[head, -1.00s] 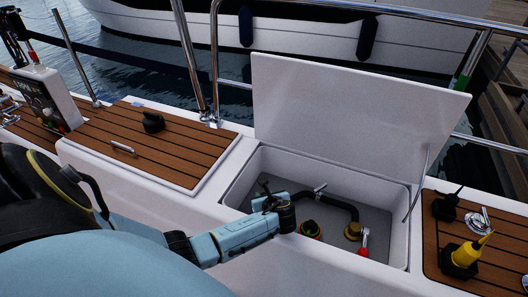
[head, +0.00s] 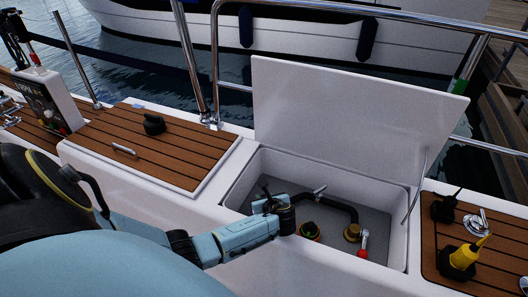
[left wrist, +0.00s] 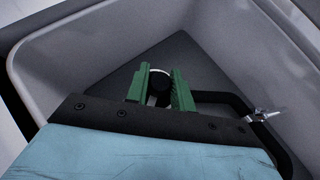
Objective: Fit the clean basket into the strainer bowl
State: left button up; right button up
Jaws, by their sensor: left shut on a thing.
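My left gripper (head: 286,215) is over the open locker, pointing down into it. In the left wrist view its green fingers (left wrist: 160,91) are shut on a small dark round piece with a pale curved rim (left wrist: 153,70), which I take to be the clean basket. Most of that piece is hidden by the fingers and gripper body. A round fitting with an orange-red rim and dark middle (head: 310,231), probably the strainer bowl, sits on the locker floor just right of the gripper. The gap between held piece and bowl cannot be judged. My right gripper is not in view.
The locker's white lid (head: 350,115) stands open behind. A black hose (head: 340,203) runs to a brass fitting (head: 352,233) near a red-handled valve (head: 364,242). White locker walls surround the gripper.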

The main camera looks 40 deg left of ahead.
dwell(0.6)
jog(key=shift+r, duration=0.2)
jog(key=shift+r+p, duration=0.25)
jog(key=shift+p, duration=0.05)
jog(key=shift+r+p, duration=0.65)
jog(key=shift+p, duration=0.05)
dwell(2.1)
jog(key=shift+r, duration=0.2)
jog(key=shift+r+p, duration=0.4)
jog(key=shift+p, duration=0.2)
dwell(2.0)
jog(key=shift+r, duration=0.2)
dwell(0.3)
